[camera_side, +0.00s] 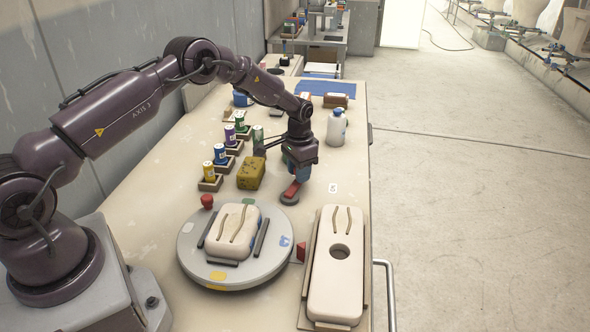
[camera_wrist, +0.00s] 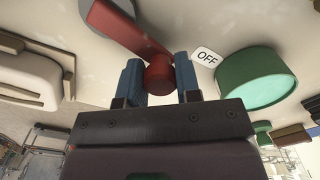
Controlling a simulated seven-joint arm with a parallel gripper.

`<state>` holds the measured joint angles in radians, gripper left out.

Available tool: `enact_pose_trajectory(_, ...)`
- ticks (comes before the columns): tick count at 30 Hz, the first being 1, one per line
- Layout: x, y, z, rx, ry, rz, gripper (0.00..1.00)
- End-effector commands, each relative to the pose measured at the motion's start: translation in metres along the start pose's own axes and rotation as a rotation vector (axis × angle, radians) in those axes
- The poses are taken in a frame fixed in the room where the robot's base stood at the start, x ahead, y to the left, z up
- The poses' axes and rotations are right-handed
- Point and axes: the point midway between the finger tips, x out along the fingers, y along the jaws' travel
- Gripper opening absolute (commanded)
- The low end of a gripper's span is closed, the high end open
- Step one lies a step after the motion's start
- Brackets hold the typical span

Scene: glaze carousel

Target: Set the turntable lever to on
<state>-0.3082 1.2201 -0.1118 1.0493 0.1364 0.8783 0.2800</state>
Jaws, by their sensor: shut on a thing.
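The turntable lever is a red arm (camera_side: 291,189) on a round grey base (camera_side: 289,199), on the bench behind the turntable. The lever also shows in the wrist view (camera_wrist: 127,29), ending in a round red knob (camera_wrist: 159,79). My gripper (camera_wrist: 159,82) has its two blue fingers on either side of the knob, shut on it. A white OFF label (camera_wrist: 206,57) lies close beside the knob. In the side view my gripper (camera_side: 298,174) reaches down over the lever's far end and hides the knob. The round grey turntable (camera_side: 190,253) carries a cream block (camera_side: 222,243).
A yellowish sponge-like block (camera_side: 251,173) stands left of my gripper, near a row of coloured jars in small trays. A white bottle (camera_side: 336,128) stands behind. A small white label (camera_side: 333,188) lies right of the lever. A long cream mould (camera_side: 337,290) fills the front right.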

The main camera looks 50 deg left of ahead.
Motion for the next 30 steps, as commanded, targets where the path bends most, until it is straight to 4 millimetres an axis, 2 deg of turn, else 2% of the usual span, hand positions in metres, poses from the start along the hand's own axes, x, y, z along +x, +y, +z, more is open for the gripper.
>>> enact_pose_trajectory(18,-0.001,0.032,-0.012,0.563,-0.002,0.001,0.00)
enact_pose_trajectory(30,-0.001,0.044,-0.012,0.768,-0.001,0.000,0.00)
